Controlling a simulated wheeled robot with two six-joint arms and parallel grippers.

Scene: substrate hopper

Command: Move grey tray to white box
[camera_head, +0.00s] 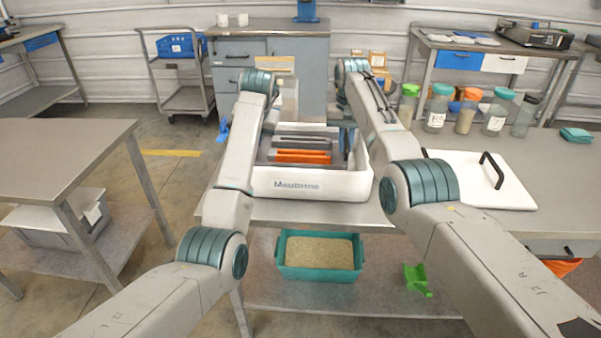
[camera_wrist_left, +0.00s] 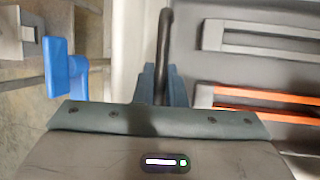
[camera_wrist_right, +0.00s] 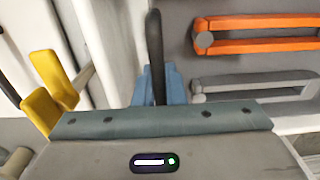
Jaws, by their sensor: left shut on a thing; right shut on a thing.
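The white box (camera_head: 310,184), labelled on its front, stands on the middle bench. The grey tray (camera_wrist_left: 215,72) lies inside it, with grey and orange bars across it; it also shows in the right wrist view (camera_wrist_right: 255,62). My left gripper (camera_wrist_left: 162,85) is shut on a dark upright handle at one end of the tray, beside the white wall. My right gripper (camera_wrist_right: 157,85) is shut on a similar dark handle at the other end. In the head view my left fingers are hidden behind the arm. Whether the tray touches the box floor I cannot tell.
A white lid (camera_head: 480,180) with a black handle lies right of the box, near several jars (camera_head: 438,108). A teal bin (camera_head: 319,256) of granules and a green scoop (camera_head: 417,279) are on the lower shelf. The left table (camera_head: 60,150) has a clear top.

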